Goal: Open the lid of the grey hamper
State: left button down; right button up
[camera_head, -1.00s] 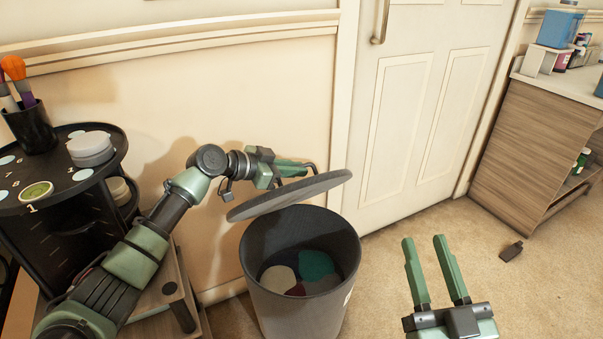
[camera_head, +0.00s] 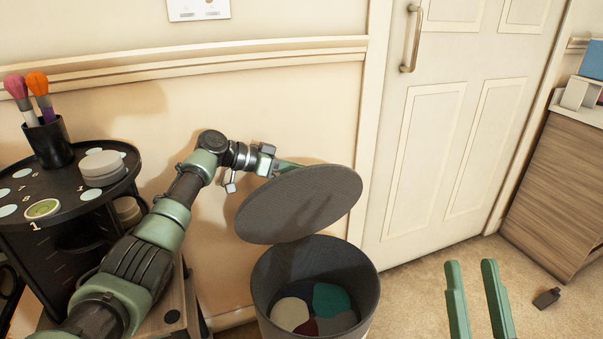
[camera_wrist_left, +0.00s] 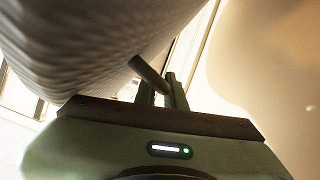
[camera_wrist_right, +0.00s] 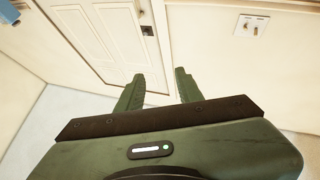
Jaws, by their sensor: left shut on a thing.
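The grey hamper (camera_head: 262,290) stands on the carpet by the wall, its mouth uncovered and folded cloths showing inside. Its round grey lid (camera_head: 300,203) is held up above the mouth, tilted steeply with its broad face toward me. My left gripper (camera_head: 287,166) is behind the lid's upper edge, its tips partly hidden. In the left wrist view, its fingers (camera_wrist_left: 160,90) are shut on a dark bar-like handle (camera_wrist_left: 148,72) beside the lid's woven surface (camera_wrist_left: 90,50). My right gripper (camera_head: 472,264) is open and empty, to the right of the hamper; it also shows in the right wrist view (camera_wrist_right: 160,78).
A black round organizer (camera_head: 75,205) with brushes and pots stands at the left. A white door (camera_head: 440,150) is behind and right of the hamper. A wooden cabinet (camera_head: 560,185) is at the right. A small dark object (camera_head: 546,298) lies on the open carpet.

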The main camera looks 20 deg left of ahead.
pick_arm(q)
jog(key=shift+f, duration=0.15)
jog(key=c, duration=1.8)
grip_release()
jog(key=shift+o, duration=0.2)
